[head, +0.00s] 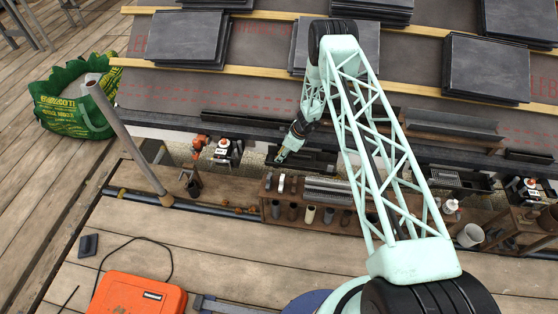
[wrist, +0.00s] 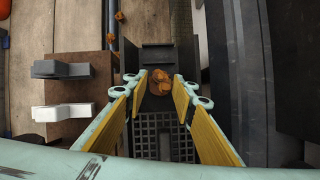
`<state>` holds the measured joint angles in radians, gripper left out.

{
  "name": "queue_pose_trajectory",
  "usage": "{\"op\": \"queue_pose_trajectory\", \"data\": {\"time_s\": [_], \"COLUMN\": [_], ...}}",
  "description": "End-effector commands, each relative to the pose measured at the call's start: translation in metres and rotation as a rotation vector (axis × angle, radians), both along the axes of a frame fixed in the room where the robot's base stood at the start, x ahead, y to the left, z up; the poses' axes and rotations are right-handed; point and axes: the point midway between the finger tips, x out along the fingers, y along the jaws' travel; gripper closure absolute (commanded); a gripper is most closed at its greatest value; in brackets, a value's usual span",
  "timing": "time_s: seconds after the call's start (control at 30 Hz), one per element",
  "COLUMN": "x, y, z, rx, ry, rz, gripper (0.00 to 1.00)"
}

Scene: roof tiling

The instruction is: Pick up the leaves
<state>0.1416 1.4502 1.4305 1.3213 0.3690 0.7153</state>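Crumpled orange-brown leaves (wrist: 160,80) lie in a dark box-like holder with a grid (wrist: 160,135) in the wrist view. They show between the fingertips of my gripper (wrist: 160,84). The gripper's yellow-padded fingers are open, with a clear gap around the leaves. I cannot tell how far above them the tips are. Two more small leaf pieces lie up and left, one leaf (wrist: 120,17) at the top and another leaf (wrist: 111,39) below it. In the head view my gripper (head: 281,157) points down by the gutter edge, and the leaves beneath it are hidden.
A grey clamp-like piece (wrist: 62,69) and a white one (wrist: 63,112) sit on a brown board left of the gripper. Slate stacks (head: 188,38) lie on the roof. A post (head: 130,145) and a green bag (head: 72,105) stand left. An orange case (head: 137,294) lies in front.

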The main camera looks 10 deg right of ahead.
Motion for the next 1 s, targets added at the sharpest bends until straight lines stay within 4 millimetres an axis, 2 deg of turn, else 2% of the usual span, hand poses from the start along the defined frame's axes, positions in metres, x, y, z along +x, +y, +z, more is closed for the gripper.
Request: {"op": "queue_pose_trajectory", "data": {"time_s": [0.2,0.73,0.83,1.0], "x": [0.0031,0.0027,0.0027,0.0027], "y": [0.0024,0.0025,0.0025,0.0026], "z": [-0.0074,-0.0073,-0.0073,-0.0074], "rx": [0.0,0.001,0.001,0.001], "ry": [-0.002,-0.001,-0.001,-0.001], "rz": [-0.001,-0.001,-0.001,-0.001], "gripper": [0.76,0.76,0.84,0.85]}}
